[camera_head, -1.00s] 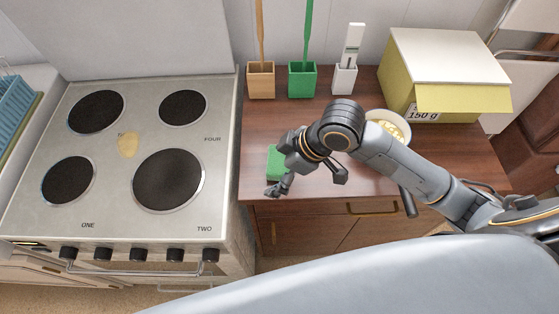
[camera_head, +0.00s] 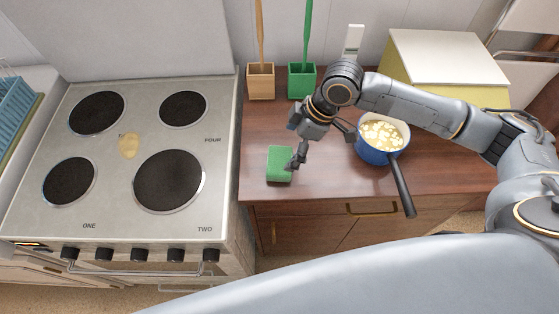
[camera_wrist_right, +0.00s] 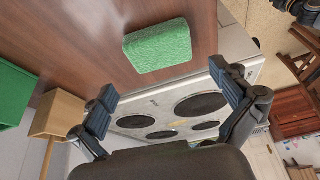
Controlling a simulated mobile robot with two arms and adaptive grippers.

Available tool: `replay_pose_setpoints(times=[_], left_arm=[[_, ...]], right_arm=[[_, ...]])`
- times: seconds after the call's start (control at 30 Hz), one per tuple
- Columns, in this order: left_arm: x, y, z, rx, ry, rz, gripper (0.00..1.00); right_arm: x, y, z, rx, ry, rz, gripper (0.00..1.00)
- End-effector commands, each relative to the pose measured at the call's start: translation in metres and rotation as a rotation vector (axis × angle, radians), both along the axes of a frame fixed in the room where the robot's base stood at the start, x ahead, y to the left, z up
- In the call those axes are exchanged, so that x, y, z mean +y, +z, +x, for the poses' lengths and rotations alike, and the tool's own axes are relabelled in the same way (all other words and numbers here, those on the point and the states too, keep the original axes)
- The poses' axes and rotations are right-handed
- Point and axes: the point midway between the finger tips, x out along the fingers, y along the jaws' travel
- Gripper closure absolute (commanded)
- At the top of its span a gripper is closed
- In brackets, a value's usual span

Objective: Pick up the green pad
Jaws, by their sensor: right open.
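The green pad (camera_head: 279,165) lies on the brown wooden counter, near its left edge beside the stove. It also shows in the right wrist view (camera_wrist_right: 158,47), beyond the fingers and apart from them. My right gripper (camera_head: 297,160) is just right of the pad in the head view, above the counter. In the right wrist view the right gripper (camera_wrist_right: 165,100) has its two fingers spread wide with nothing between them. My left gripper does not show.
A blue pot (camera_head: 380,153) of pale pieces stands right of the pad, its handle over the front edge. Wooden (camera_head: 261,82) and green (camera_head: 302,80) holders stand behind. A yellow box (camera_head: 440,65) is at back right. The stove (camera_head: 130,220) is left.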

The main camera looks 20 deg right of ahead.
Motion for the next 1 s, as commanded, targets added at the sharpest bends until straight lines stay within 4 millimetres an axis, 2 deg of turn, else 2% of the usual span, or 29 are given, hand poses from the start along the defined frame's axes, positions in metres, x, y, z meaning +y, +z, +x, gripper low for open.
replay_pose_setpoints(times=[0.23, 0.5, 0.8, 0.87, 0.97, 1.0], left_arm=[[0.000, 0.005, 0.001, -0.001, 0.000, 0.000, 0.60], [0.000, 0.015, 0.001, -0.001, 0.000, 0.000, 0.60], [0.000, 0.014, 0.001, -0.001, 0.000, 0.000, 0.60], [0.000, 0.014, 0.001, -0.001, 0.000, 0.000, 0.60], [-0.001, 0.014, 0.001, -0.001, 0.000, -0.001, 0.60], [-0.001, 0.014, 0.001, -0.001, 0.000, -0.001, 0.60]], right_arm=[[0.006, -0.017, 0.001, 0.002, 0.002, 0.000, 0.00], [0.017, -0.054, 0.005, 0.001, 0.001, 0.000, 0.00], [0.019, -0.060, 0.006, -0.002, 0.001, -0.001, 0.00], [0.019, -0.060, 0.006, -0.002, 0.001, -0.001, 0.10], [0.019, -0.060, 0.006, -0.002, 0.001, -0.001, 0.31], [0.019, -0.060, 0.006, -0.002, 0.001, -0.001, 0.33]])
